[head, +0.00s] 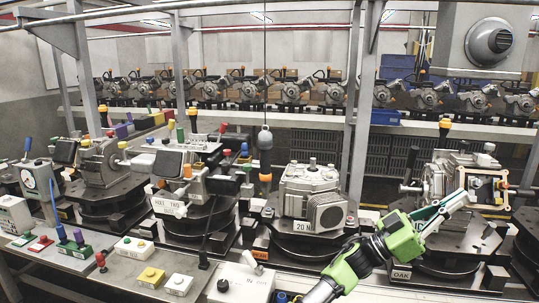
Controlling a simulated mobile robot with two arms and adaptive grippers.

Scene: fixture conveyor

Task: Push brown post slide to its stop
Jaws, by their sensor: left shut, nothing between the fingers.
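My left gripper (468,196) comes up from the bottom on a green arm. Its pale fingers are closed together with nothing between them. They are at the front of the right-hand fixture (447,178), beside a tan-brown frame (490,190) on its right side. I cannot tell whether the fingertips touch it. The brown post slide is not clearly identifiable; the gripper and arm hide part of this fixture. A black-handled lever (411,163) stands at the fixture's left, and an orange-knobbed post (445,126) rises above it. My right gripper is not in view.
A grey motor fixture (310,190) stands left of the arm, with more fixtures farther left. Control boxes with coloured buttons (150,275) line the front bench. A grey upright (360,120) stands behind.

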